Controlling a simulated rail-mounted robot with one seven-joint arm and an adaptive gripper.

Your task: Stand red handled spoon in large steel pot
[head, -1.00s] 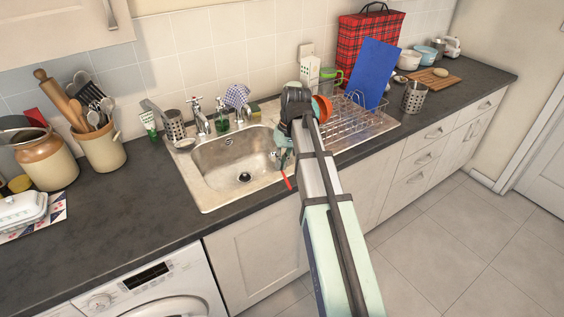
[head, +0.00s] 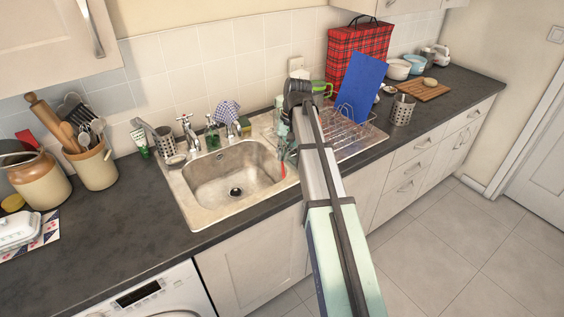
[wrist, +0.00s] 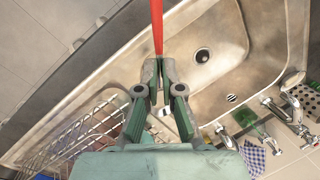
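My gripper (wrist: 160,75) is shut on the red handled spoon, above the right side of the sink. In the wrist view the spoon's red handle (wrist: 157,25) extends upward from between the fingertips, and a pale metal part shows below them. In the head view only a short bit of the red handle (head: 283,172) shows; my arm hides most of my gripper. A perforated steel pot (head: 403,111) stands upright on the counter right of the drying rack. A similar, smaller-looking steel pot (head: 164,142) stands behind the sink's left corner.
The sink (head: 190,203) has taps and a green bottle behind it. The wire drying rack (head: 352,138) holds a blue board (head: 361,88). A red tartan bag (head: 350,50) stands behind. Left are a crock of utensils (head: 95,168) and a jar (head: 40,182).

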